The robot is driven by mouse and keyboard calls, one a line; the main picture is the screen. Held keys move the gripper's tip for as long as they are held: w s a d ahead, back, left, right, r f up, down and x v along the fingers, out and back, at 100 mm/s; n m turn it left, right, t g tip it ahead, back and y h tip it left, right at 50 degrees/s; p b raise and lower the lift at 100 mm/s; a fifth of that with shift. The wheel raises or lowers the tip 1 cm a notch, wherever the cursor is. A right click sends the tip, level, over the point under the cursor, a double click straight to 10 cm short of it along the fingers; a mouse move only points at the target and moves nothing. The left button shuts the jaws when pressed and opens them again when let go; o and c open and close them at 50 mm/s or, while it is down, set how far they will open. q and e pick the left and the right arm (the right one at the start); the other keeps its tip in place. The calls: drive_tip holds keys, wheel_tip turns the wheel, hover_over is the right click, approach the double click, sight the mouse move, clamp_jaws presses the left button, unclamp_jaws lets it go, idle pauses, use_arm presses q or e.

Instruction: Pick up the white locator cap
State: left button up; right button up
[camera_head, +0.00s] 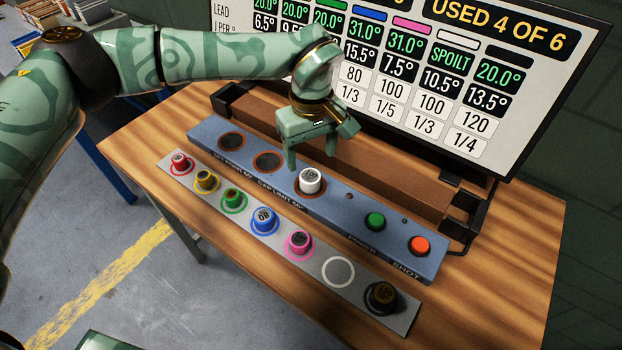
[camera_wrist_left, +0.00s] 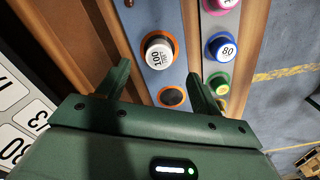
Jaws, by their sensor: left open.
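The white locator cap (camera_head: 310,181) stands upright in an orange-ringed socket of the blue-grey fixture bar (camera_head: 340,215). In the left wrist view the cap (camera_wrist_left: 158,53) shows its printed top, with "100" readable. My left gripper (camera_head: 311,160) is open and empty, its fingers pointing down just above and behind the cap. In the left wrist view the cap lies beyond the gap between the fingertips, not between them. I see no contact with the cap. My right gripper is not in view.
A grey strip (camera_head: 190,177) in front holds several coloured caps and an empty white ring (camera_head: 338,271). Two empty sockets (camera_head: 267,161) lie left of the white cap. Green (camera_head: 375,221) and orange (camera_head: 419,245) buttons lie to its right. A brown beam and a large screen (camera_head: 470,60) stand behind.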

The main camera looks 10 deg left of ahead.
sight(310, 175)
use_arm(q)
wheel_tip(310, 175, down, 3)
drive_tip(key=shift+r, duration=0.15)
drive_tip(key=f+b, duration=0.1)
drive_tip(key=f, duration=0.1)
drive_tip(key=f+b, duration=0.1)
drive_tip(key=f, duration=0.2)
drive_tip(key=shift+w+a, duration=0.15)
drive_tip(key=shift+w, duration=0.05)
drive_tip(key=shift+r, duration=0.1)
drive_tip(key=c, duration=1.1)
